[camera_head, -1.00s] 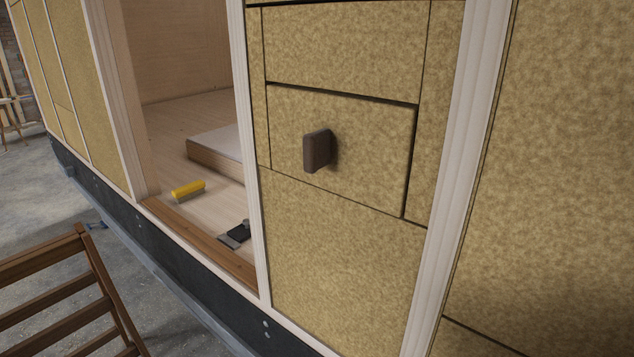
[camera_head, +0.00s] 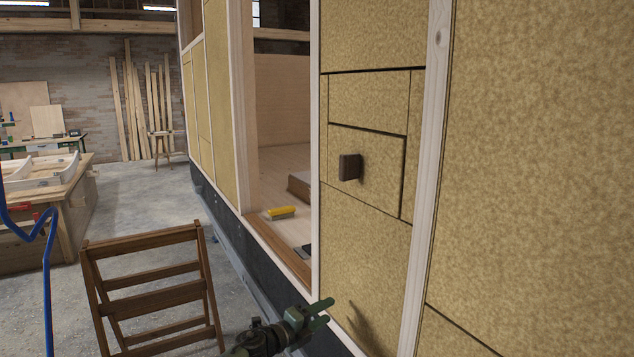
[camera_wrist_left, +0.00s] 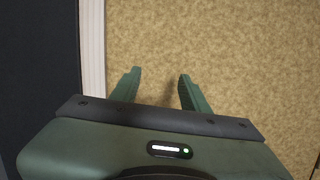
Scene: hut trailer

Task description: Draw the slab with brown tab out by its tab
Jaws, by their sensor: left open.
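The slab (camera_head: 380,185) is a tan fibrous panel set flush in the trailer wall, with dark gaps along its top and right edges. Its brown tab (camera_head: 349,167) is a dark block standing out from the slab's left part. My left gripper (camera_head: 326,311) is below and a little left of the tab, low in front of the wall, well apart from it. It is open and empty. In the left wrist view its two green fingers (camera_wrist_left: 158,90) are spread before plain tan panel, and the tab is not in that view. My right gripper does not show.
A wooden slatted chair or step (camera_head: 150,268) stands on the floor at left. The trailer's doorway is left of the slab, with a yellow-handled brush (camera_head: 280,212) on its floor. A workbench (camera_head: 55,215) and a blue hose (camera_head: 46,260) are at far left.

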